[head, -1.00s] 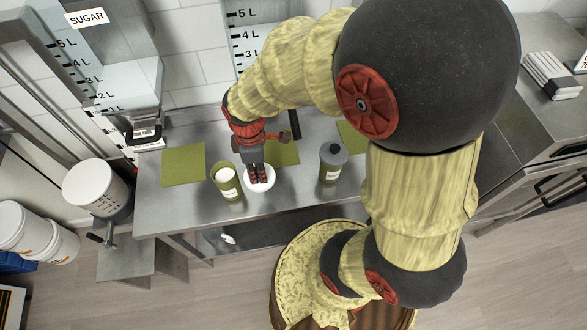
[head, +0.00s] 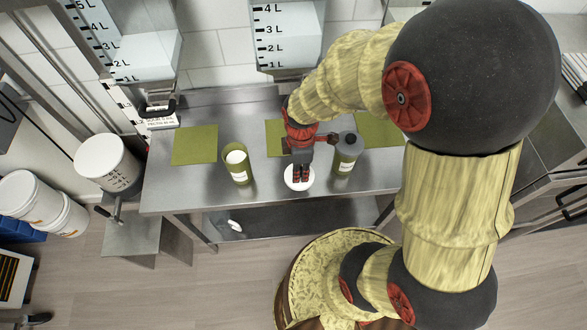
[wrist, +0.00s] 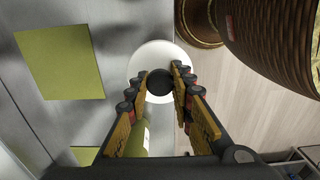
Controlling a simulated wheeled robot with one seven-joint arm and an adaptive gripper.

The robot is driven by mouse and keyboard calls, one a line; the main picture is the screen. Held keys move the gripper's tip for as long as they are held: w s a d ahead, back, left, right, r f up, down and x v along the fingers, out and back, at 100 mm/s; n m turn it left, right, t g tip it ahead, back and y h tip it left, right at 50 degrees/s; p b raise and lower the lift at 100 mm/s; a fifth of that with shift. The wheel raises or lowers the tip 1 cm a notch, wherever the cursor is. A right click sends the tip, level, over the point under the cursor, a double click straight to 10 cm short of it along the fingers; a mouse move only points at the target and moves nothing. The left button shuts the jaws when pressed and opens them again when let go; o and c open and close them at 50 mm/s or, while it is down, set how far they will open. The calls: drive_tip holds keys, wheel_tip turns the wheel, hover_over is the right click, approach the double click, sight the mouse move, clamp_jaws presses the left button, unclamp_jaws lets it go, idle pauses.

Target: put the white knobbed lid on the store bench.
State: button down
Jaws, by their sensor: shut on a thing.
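The white knobbed lid (head: 299,186) is a round white disc with a dark knob. My gripper (head: 301,172) is shut on it by the knob and holds it by the front edge of the steel bench (head: 190,199), between two green canisters. In the wrist view my gripper (wrist: 160,88) has its fingers on either side of the knob, with the white disc (wrist: 166,54) beyond. The left canister (head: 239,175) is open at the top with white inside. The right canister (head: 345,163) has a grey lid with a dark knob. I cannot tell the gap under the held lid.
Green mats (head: 194,145) lie along the bench, one also in the wrist view (wrist: 60,63). Dispensers with litre scales (head: 287,40) hang at the back. A white bucket (head: 108,163) stands left of the bench. Bare steel lies left of the open canister.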

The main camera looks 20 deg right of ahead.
drive_tip(key=w+f, duration=0.2)
drive_tip(key=f, duration=0.1)
drive_tip(key=w+f+b, duration=0.1)
drive_tip(key=w+f, duration=0.2)
drive_tip(key=shift+w+d+f, duration=0.15)
drive_tip(key=shift+d, duration=0.05)
drive_tip(key=shift+f+b, duration=0.35)
drive_tip(key=shift+f, duration=1.1)
drive_tip(key=shift+f, duration=0.15)
drive_tip(key=c, duration=1.6)
unclamp_jaws()
drive_tip(key=shift+o, duration=0.2)
